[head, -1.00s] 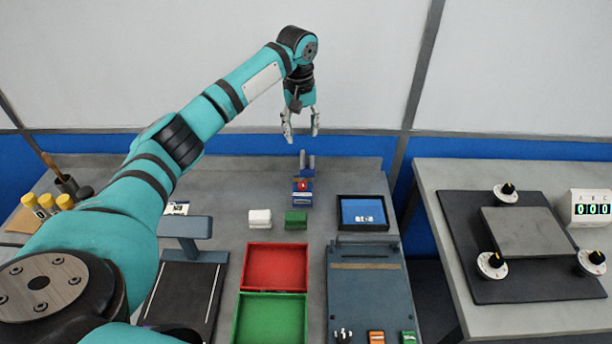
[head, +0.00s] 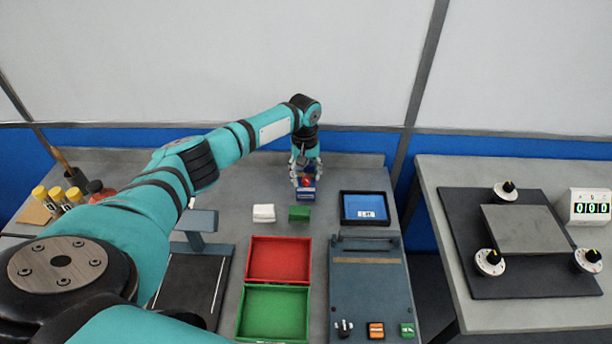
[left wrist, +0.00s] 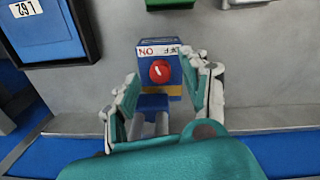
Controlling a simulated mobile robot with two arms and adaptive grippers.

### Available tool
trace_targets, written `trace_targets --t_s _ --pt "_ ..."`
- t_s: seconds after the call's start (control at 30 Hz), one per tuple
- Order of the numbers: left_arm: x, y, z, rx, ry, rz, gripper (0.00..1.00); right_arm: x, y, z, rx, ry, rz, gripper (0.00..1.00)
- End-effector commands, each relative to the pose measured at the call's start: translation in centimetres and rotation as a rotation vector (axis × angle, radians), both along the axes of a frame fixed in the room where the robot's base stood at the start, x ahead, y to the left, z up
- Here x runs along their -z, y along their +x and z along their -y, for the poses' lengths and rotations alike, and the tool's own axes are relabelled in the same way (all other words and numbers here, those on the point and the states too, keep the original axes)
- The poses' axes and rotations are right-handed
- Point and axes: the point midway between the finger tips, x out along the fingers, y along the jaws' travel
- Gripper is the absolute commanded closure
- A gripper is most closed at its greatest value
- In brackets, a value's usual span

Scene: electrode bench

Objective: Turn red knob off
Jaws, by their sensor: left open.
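The red knob (left wrist: 161,71) sits on the face of a small blue box (left wrist: 150,53) with a white label strip above it. The strip reads "NO" on the left; the lettering on its right is hard to read. In the head view the red knob (head: 306,182) shows between the fingers at the back of the bench. My left gripper (head: 306,178) points down at the box. In the left wrist view its two fingers (left wrist: 165,92) are apart, one on each side of the knob; I cannot tell whether they touch it. My right gripper is not in view.
A blue-screened tray (head: 364,208) lies to the right. Red (head: 279,259) and green (head: 273,313) trays lie nearer. A second table (head: 470,310) with dials stands at right.

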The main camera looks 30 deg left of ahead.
Motion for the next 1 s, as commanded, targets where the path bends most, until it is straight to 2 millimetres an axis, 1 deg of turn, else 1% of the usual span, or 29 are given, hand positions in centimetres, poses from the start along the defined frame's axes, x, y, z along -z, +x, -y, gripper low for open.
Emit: trace_targets --t_s 0.03,0.13,0.3,0.43,0.47,0.8,1.0 --pt "0.54 -0.03 0.06 0.001 0.001 -0.002 0.53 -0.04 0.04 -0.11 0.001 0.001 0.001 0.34" --pt "1.16 0.01 0.04 0.001 0.001 -0.001 0.53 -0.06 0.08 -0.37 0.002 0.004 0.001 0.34" --pt "1.44 0.01 0.03 0.001 0.001 0.001 0.53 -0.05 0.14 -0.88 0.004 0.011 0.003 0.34" --pt "1.43 0.01 0.03 0.001 0.001 0.001 0.53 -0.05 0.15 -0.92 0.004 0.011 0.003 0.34" --pt "1.43 0.01 0.03 0.001 0.001 0.001 0.55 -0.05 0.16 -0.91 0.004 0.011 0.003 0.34" --pt "1.4 0.02 0.02 0.001 0.001 0.001 0.99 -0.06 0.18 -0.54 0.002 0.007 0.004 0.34" --pt "1.37 0.02 0.01 0.005 0.001 0.001 1.0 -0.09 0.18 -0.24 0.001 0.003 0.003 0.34"
